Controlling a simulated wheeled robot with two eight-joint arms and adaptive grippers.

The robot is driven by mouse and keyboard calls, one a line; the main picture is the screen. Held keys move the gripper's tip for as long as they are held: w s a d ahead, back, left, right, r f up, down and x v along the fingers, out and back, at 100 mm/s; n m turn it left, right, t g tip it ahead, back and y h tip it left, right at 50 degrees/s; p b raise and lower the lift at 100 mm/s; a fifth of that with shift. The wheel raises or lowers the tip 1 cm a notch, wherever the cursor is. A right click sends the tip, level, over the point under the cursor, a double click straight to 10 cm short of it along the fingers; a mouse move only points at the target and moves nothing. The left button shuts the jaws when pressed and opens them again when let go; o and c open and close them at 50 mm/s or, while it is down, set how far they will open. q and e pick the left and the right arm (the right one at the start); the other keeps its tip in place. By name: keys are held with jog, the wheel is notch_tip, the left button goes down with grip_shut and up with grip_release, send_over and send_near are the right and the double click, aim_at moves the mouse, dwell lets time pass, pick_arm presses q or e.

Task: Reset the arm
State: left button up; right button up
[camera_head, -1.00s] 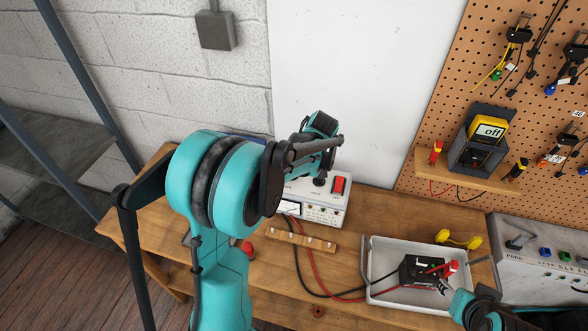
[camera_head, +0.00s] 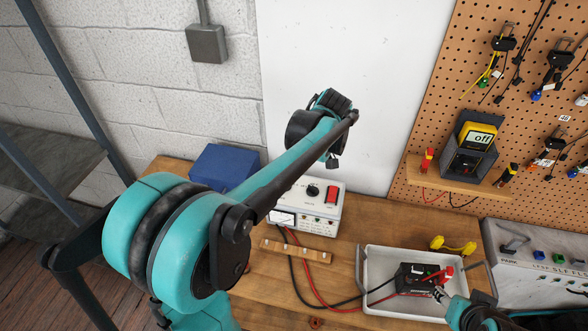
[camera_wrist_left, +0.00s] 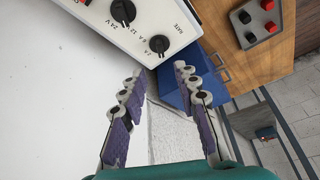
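My left arm (camera_head: 310,150) reaches from the lower left across the bench, its wrist high in front of the white wall panel. Its gripper is mostly hidden behind the wrist in the head view. In the left wrist view the left gripper (camera_wrist_left: 160,74) has its two purple-padded fingers apart with nothing between them. My right gripper (camera_head: 441,294) shows at the lower right, at the grey tray (camera_head: 370,262) beside a black box with red parts (camera_head: 415,279). Its fingers are too small to tell if they are open or touching the box.
A white power supply (camera_head: 310,208) with a red switch stands below the left wrist. A blue box (camera_head: 222,165) is behind the left arm. A wooden strip (camera_head: 295,251) and red and black leads lie on the bench. A yellow multimeter (camera_head: 480,138) sits on a shelf at the pegboard.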

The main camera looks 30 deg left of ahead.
pick_arm(q)
jog(key=shift+d+r, duration=0.1)
jog(key=shift+r, duration=0.1)
jog(key=shift+s, duration=0.1)
jog(key=s+d+f+m+t+h+b, duration=0.2)
jog(key=s+d+f+m+t+b, duration=0.1)
jog(key=s+m, duration=0.4)
jog(key=s+d+f+m+t+h+b, duration=0.2)
jog(key=s+d+f+m+b, duration=0.3)
jog(key=s, duration=0.5)
notch_tip(320, 180, down, 3)
jog(key=d+m+t, duration=0.1)
jog(key=d+m, duration=0.1)
jog(key=shift+s+f+m, duration=0.15)
jog(key=shift+s+m, duration=0.2)
jog(key=shift+m, duration=0.05)
